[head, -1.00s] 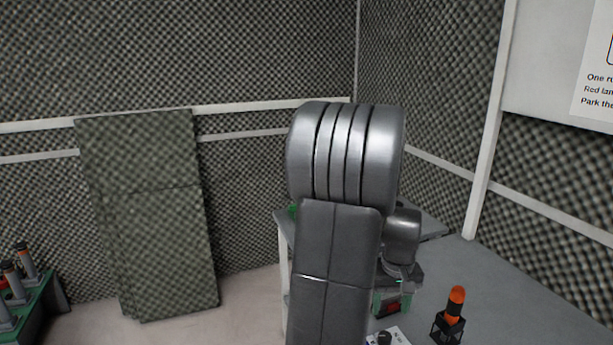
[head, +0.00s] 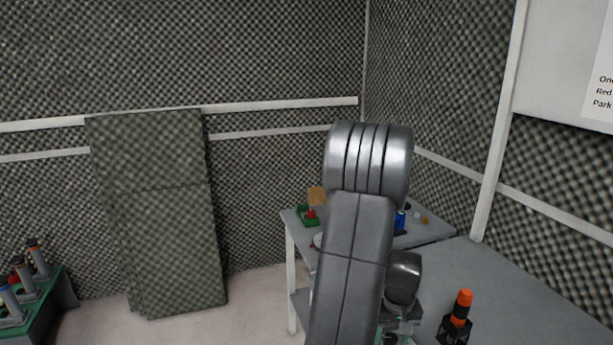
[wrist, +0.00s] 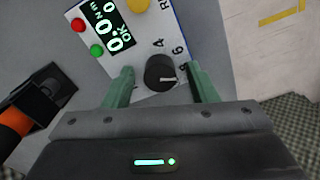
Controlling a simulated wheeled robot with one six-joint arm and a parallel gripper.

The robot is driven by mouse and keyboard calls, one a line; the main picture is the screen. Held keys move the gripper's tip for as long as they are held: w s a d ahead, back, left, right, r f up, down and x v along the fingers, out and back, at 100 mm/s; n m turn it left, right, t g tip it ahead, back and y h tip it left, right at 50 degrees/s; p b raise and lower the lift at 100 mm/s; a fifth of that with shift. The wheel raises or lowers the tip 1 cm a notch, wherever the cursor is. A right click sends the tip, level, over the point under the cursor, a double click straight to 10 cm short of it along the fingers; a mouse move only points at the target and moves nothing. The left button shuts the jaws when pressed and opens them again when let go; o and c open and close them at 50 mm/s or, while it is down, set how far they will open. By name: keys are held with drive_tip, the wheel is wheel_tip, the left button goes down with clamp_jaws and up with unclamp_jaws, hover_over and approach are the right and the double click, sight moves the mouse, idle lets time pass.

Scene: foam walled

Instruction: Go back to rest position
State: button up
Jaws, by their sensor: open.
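My gripper (wrist: 160,90) shows in the wrist view with its two green fingers apart. A black knob (wrist: 160,73) on a white panel device (wrist: 180,30) appears between the fingers; I cannot tell how far below them it is. The device has a display, a red and a green button and a yellow one. In the head view my grey arm stands raised in the middle and hides much of the bench behind it. The gripper is only partly visible there, low behind the arm.
An orange-and-black tool in a black holder (head: 456,325) stands on the grey bench (head: 500,285) at the right. A farther table (head: 293,222) carries small coloured items. A green rack (head: 38,300) is at lower left. Foam panels (head: 160,220) lean against the wall.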

drive_tip(key=shift+r, duration=0.1)
wheel_tip(320, 180, up, 13)
wheel_tip(320, 180, down, 13)
drive_tip(key=shift+r, duration=0.2)
drive_tip(key=shift+f, duration=0.25)
drive_tip(key=m+p, duration=0.2)
drive_tip(key=m, duration=0.2)
drive_tip(key=shift+m+p, duration=0.35)
drive_tip(key=shift+m, duration=0.05)
drive_tip(key=m+p, duration=0.2)
drive_tip(key=m, duration=0.1)
drive_tip(key=shift+r+m, duration=0.1)
drive_tip(key=shift+m, duration=0.2)
drive_tip(key=shift+w+r, duration=0.1)
drive_tip(key=shift+r, duration=0.15)
wheel_tip(320, 180, up, 8)
drive_tip(key=shift+r+b, duration=0.2)
drive_tip(key=shift+b, duration=0.25)
drive_tip(key=shift+a, duration=0.1)
